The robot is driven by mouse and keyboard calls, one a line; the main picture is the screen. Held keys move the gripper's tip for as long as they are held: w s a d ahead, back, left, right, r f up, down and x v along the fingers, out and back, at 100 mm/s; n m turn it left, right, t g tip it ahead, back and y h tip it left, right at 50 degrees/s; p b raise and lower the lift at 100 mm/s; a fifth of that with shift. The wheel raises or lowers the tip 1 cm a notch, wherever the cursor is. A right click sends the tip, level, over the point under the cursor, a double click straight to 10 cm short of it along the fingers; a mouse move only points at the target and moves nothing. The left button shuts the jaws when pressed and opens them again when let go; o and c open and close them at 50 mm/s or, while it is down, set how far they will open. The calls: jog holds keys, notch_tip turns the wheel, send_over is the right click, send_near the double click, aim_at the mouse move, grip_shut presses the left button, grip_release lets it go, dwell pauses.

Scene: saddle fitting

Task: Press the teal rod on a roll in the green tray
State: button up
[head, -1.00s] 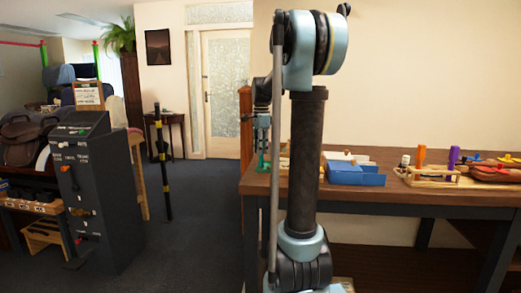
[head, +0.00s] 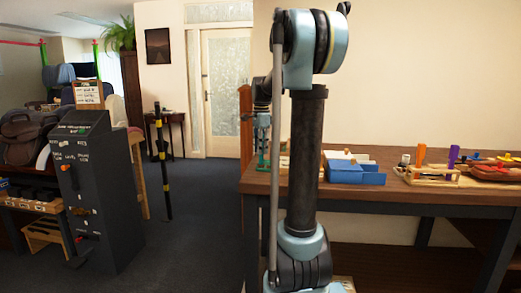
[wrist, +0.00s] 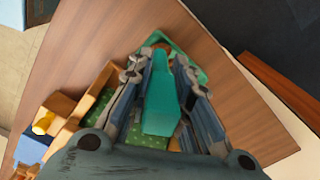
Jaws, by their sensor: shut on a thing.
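My gripper (wrist: 160,62) is shut on the teal rod (wrist: 160,98), which lies lengthwise between its fingers in the wrist view. The green tray (wrist: 204,74) is below, its rim showing beyond and to the right of the fingers. A small brownish patch shows by the rod's far end; I cannot tell whether it is a roll or whether the rod touches it. The fingers and rod hide much of the tray. In the head view my gripper (head: 263,148) is small at the table's left end, partly behind my arm.
Wooden blocks (wrist: 62,104), a green dotted surface (wrist: 95,137) and a yellow cylinder (wrist: 43,122) lie left in the wrist view. A blue box (head: 358,174) and a wooden rack (head: 432,177) stand farther right on the table (head: 400,198). Bare wood lies left of the tray.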

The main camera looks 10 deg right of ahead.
jog(key=shift+r, duration=3.5)
